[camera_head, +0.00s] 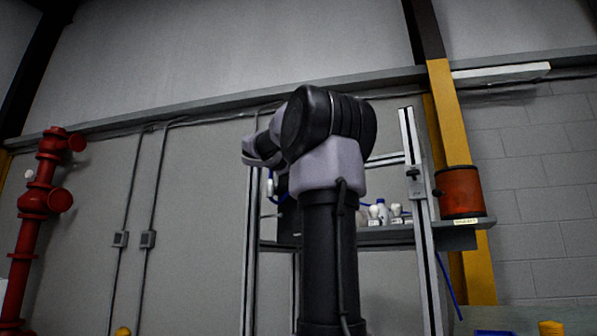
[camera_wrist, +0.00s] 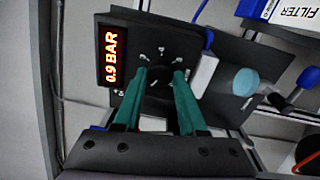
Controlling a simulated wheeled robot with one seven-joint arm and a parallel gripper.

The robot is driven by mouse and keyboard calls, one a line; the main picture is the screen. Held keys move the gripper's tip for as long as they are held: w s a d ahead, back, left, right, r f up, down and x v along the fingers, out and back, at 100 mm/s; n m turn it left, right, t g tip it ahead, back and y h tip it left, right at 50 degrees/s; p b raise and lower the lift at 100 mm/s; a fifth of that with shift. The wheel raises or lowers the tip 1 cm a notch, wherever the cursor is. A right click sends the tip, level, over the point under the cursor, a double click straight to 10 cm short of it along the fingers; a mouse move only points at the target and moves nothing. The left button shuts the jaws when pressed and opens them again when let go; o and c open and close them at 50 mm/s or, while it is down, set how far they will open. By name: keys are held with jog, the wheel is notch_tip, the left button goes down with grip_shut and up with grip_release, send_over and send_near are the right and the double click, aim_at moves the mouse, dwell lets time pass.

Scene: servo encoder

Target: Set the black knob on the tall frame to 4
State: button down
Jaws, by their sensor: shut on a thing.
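The black knob (camera_wrist: 160,80) is on a dark panel (camera_wrist: 222,62) in the wrist view, with small pale marks around it that are too blurred to read. An orange display (camera_wrist: 111,57) left of the knob reads 0.9 BAR, turned sideways. My gripper (camera_wrist: 162,71) has its two green fingers on either side of the knob and is shut on it. The knob's pointer cannot be made out. In the head view the tall frame (camera_head: 415,190) stands behind my arm, which hides the knob and the gripper.
Right of the panel in the wrist view are a light blue round part (camera_wrist: 245,82) and a box marked FILTER (camera_wrist: 285,12). In the head view, white bottles (camera_head: 381,212) and an orange-red canister (camera_head: 459,192) stand on the frame's right side. A red pipe (camera_head: 33,215) is far left.

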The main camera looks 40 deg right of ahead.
jog(key=m, duration=1.4)
jog(key=m+g, duration=0.1)
jog(key=m, duration=1.4)
jog(key=shift+y, duration=0.3)
jog(key=shift+c, duration=2.4)
grip_release()
jog(key=shift+r, duration=0.1)
jog(key=v, duration=1)
jog(key=shift+a, duration=0.35)
